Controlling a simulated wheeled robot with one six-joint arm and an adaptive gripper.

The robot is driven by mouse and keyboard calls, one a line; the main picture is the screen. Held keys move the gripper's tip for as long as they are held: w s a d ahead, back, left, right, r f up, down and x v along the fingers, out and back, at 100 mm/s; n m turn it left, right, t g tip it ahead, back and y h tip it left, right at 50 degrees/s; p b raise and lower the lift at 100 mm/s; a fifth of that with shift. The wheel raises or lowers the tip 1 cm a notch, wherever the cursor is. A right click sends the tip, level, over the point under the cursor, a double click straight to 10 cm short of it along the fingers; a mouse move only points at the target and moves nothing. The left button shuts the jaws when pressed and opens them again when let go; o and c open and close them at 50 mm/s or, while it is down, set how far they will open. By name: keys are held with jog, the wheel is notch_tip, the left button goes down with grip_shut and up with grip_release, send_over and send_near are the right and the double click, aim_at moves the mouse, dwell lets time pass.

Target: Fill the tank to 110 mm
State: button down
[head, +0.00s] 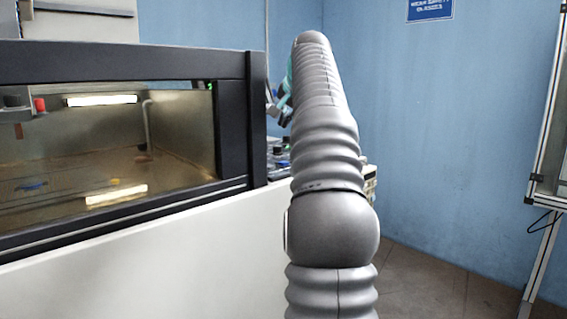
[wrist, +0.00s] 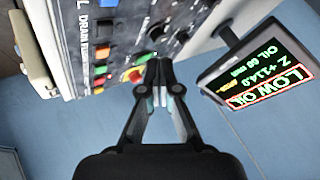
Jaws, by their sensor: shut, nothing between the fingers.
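The tank (head: 175,170) is at the left of the head view, with a dark frame and a window; its liquid level is hard to make out. In the wrist view my gripper (wrist: 159,64) is shut and empty. Its fingertips are in front of the control panel (wrist: 120,55), close to a red and yellow button (wrist: 136,74); whether they touch the panel I cannot tell. The panel has coloured buttons, black knobs and a "DRAIN" label. A display (wrist: 258,68) reads "LOW OIL", "Z +114.0" and an OIL figure in mm that is hard to read.
A pale cabinet front (head: 150,265) runs below the tank. Small bench items (head: 278,160) show beside my arm, partly hidden. A framed stand (head: 548,150) is at the far right. The tiled floor (head: 430,285) between is clear.

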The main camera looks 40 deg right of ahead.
aim_at(285, 162)
jog(key=shift+f+b, duration=2)
jog(key=shift+f, duration=2)
jog(key=shift+f, duration=0.25)
jog(key=shift+a+f, duration=0.1)
jog(key=shift+f, duration=0.05)
jog(key=shift+f+b, duration=0.4)
jog(key=shift+f, duration=0.1)
jog(key=shift+r, duration=0.15)
jog(key=shift+r+p, duration=0.75)
jog(key=shift+p, duration=0.25)
notch_tip(285, 162, up, 3)
jog(key=p, duration=0.3)
jog(key=shift+r, duration=1)
